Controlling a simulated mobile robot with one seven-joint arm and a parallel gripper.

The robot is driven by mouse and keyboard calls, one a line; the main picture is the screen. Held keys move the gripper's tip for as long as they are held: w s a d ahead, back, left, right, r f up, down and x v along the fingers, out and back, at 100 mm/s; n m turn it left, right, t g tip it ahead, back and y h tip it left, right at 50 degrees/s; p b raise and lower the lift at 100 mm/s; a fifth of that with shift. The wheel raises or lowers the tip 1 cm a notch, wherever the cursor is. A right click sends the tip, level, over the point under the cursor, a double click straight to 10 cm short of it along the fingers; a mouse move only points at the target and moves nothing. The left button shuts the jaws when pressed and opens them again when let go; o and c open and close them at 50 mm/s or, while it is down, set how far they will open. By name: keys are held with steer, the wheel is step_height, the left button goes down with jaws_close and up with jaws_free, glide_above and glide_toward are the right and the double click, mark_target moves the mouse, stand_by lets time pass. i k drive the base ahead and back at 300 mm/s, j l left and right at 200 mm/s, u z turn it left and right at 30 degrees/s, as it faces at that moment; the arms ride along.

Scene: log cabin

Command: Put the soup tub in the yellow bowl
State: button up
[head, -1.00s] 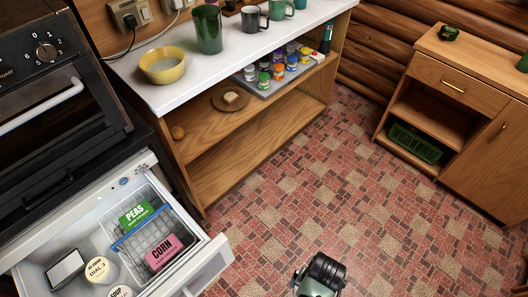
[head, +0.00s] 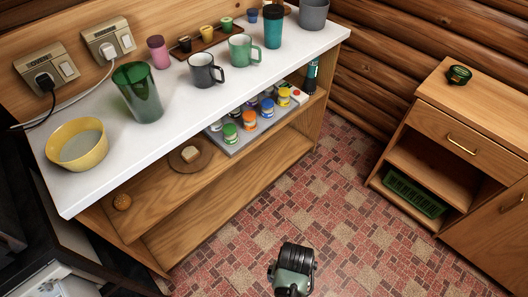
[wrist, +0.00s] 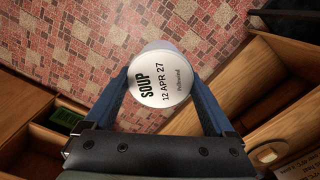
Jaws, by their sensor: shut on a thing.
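The soup tub (wrist: 163,72) shows in the wrist view as a round white lid lettered SOUP, 12 APR 27, with a pale side. My gripper (wrist: 163,86) is shut on it, one blue finger on each side, with the floor beyond. The yellow bowl (head: 84,160) stands upright on the left end of the white counter in the head view, its inside pale and with nothing seen in it. The gripper's fingers and the tub are out of the head view, so their distance from the bowl cannot be told.
On the white counter (head: 160,155), a tall green cup (head: 138,95) stands right of the bowl, with a dark mug (head: 205,72) and green mug (head: 243,50) beyond. Sockets with plugged cords (head: 50,75) are behind. Shelves below hold a plate and paint jars. Open floor lies right.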

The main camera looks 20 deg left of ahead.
mark_target(81, 146)
steer(key=i+u, duration=0.25)
steer(key=u, duration=0.2)
steer(key=i+l+u, duration=0.2)
steer(key=u, duration=0.3)
steer(key=i+l+u, duration=0.2)
steer(key=u, duration=0.25)
steer(key=i+l+u, duration=0.2)
steer(key=u, duration=0.3)
steer(key=l+u, duration=0.45)
steer(key=i+l+u, duration=0.1)
steer(key=l+u, duration=0.35)
